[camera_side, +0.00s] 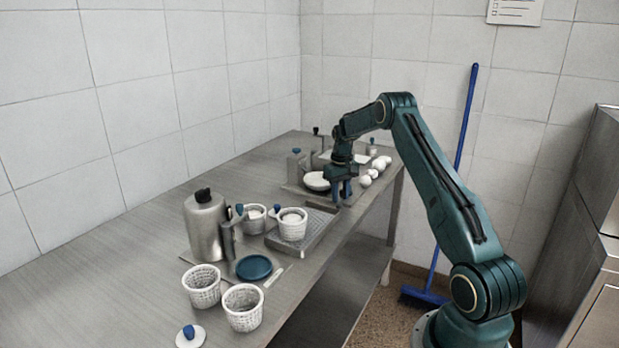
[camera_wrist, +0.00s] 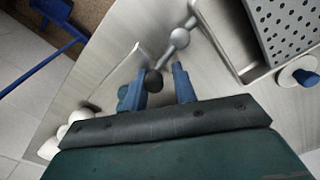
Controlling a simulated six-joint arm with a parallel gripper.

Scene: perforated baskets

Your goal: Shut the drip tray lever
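The drip tray (camera_side: 322,237) is a grey metal tray with a perforated top on the table, below the gripper in the side view. Its perforated top and rim (camera_wrist: 262,72) fill the upper right of the wrist view. A metal lever (camera_wrist: 179,39) with a round joint and a black ball knob (camera_wrist: 153,80) stands beside the tray near the table edge. My gripper (camera_side: 341,198) is low over the table at the tray's far end. In the wrist view my gripper (camera_wrist: 160,80) is open, its blue fingers on either side of the black knob with gaps visible. The side view hardly shows the lever.
White perforated baskets (camera_side: 293,229) stand on and near the tray; two more are at the front. A metal canister (camera_side: 205,228) and a dark blue disc (camera_side: 254,267) are nearby. Several white balls (camera_side: 378,166) lie behind the gripper. A blue broom (camera_side: 462,150) leans on the wall.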

